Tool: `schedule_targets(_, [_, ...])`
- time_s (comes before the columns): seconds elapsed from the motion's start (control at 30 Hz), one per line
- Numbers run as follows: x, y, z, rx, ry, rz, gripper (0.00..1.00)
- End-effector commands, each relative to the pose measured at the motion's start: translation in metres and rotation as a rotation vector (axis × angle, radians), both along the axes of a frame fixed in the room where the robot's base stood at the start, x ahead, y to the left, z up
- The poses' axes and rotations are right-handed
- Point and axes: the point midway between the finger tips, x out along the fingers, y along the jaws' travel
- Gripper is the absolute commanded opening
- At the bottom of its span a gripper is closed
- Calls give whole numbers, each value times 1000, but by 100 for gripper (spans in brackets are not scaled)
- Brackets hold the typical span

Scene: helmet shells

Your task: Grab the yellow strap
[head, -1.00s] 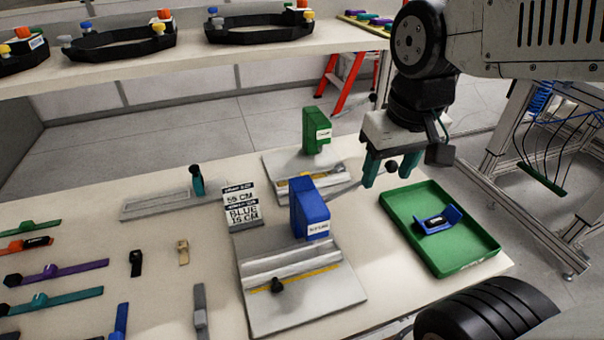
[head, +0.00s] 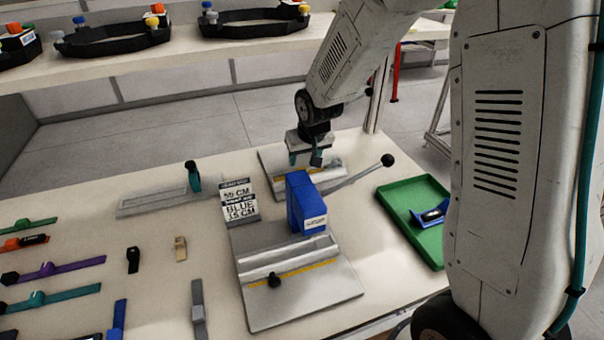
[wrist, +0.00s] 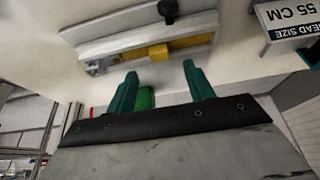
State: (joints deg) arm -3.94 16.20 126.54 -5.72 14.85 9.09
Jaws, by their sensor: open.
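The yellow strap (wrist: 160,52) lies in the slot of the far grey metal fixture (wrist: 140,32) in the wrist view. In the head view only a bit of yellow (head: 312,171) shows there, beneath my gripper. My gripper (head: 305,158) is open and empty, above the far fixture. In the wrist view its two teal fingers (wrist: 160,70) point towards the strap, one to each side of it, apparently still apart from it. A green block (wrist: 146,97) shows between the fingers. In the head view my arm hides the green block.
A blue block (head: 305,205) stands on the near fixture (head: 300,290), with a size card (head: 240,200) beside it. A lever with a black knob (head: 388,160) sticks out rightward. A green tray (head: 410,225) holds a blue part. Several straps lie on the left.

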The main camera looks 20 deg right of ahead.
Motion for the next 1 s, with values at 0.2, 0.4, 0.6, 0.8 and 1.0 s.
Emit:
schedule_targets(0.2, [11,-1,-28,0,4,0,53])
schedule_targets(0.4, [20,-1,-50,0,2,-1,53])
schedule_targets(0.6, [22,-1,-52,0,0,-1,53])
schedule_targets(0.8, [21,-1,-52,0,0,0,19])
schedule_targets(1.0, [22,-1,-52,0,0,0,5])
